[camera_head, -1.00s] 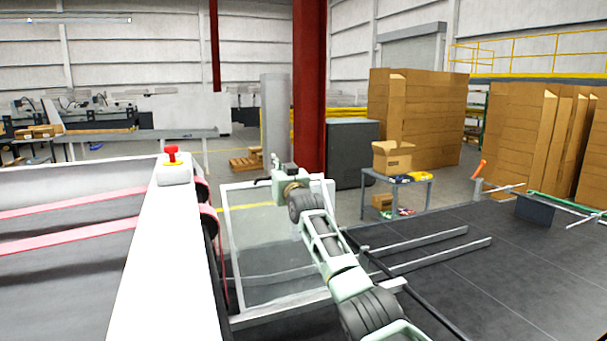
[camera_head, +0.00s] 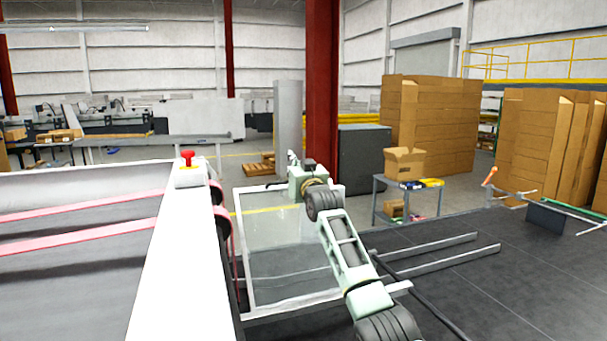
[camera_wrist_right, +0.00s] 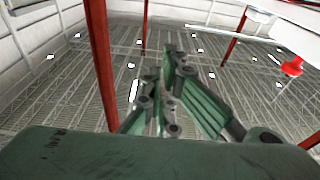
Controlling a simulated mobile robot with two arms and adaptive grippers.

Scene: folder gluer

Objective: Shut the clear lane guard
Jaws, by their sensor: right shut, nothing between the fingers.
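The clear lane guard (camera_head: 285,278) is a see-through panel in a pale frame, in the middle of the head view. It stands raised at a slant just right of the white machine rail. My right gripper (camera_head: 278,184) is at the guard's top edge, with its arm reaching across the panel's right side. The arm hides part of the frame there, and I cannot tell whether the fingers touch it. In the right wrist view the gripper (camera_wrist_right: 178,72) is shut with nothing held. My left gripper is out of view.
A red button (camera_head: 187,157) on a pale box tops the white rail (camera_head: 180,260), beside pink belts (camera_head: 80,226). A dark deck (camera_head: 480,290) with metal rails lies to the right. A red column (camera_head: 322,80) and a small cart (camera_head: 408,190) stand behind.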

